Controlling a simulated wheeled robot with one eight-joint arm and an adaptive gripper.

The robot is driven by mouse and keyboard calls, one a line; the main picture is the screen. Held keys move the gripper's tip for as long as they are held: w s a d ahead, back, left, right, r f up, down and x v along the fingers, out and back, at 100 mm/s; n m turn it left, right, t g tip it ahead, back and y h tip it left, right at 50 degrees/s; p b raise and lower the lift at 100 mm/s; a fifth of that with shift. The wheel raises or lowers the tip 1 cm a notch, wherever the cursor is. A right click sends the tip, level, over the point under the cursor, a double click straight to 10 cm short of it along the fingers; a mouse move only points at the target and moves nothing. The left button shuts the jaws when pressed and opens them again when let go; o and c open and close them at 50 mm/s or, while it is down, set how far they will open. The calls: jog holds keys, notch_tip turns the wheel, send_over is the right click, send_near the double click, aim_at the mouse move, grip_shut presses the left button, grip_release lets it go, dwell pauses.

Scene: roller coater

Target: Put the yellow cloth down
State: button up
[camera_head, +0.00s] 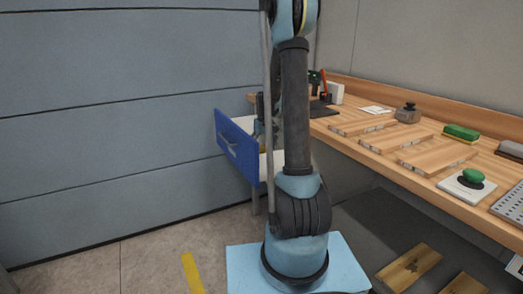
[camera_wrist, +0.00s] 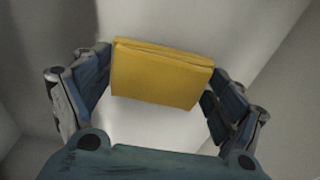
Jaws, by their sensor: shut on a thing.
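The yellow cloth (camera_wrist: 162,75), a folded rectangular block, is in the wrist view between the two fingers of my gripper (camera_wrist: 158,88). The gripper is shut on it, with a finger against its left and right ends. Pale surfaces, like the inside of a drawer, lie below and around it; I cannot tell whether the cloth touches them. In the head view an open blue-fronted drawer (camera_head: 236,146) stands at the left end of the workbench.
The wooden workbench (camera_head: 345,141) runs along the right wall. On it are wooden boards (camera_head: 437,156), a metal weight (camera_head: 408,113), a green block (camera_head: 461,133) and a green button on a pale plate (camera_head: 473,178). Wooden pieces (camera_head: 409,267) lie below. Floor is clear at left.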

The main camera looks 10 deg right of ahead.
aim_at(263, 146)
jog(key=shift+w+d, duration=0.1)
jog(key=shift+w, duration=0.75)
jog(key=shift+w+f, duration=0.15)
jog(key=shift+f, duration=0.45)
jog(key=o, duration=0.9)
jog(key=shift+f, duration=0.1)
jog(key=shift+o, duration=0.2)
jog(key=shift+s+d+r, duration=0.1)
jog(key=shift+s+r, duration=0.05)
jog(key=shift+r, duration=1.15)
jog(key=shift+s+r, duration=0.15)
jog(key=shift+r, duration=1.1)
jog(key=shift+s+d+r, duration=0.1)
jog(key=shift+s+r, duration=0.05)
jog(key=shift+r, duration=1.15)
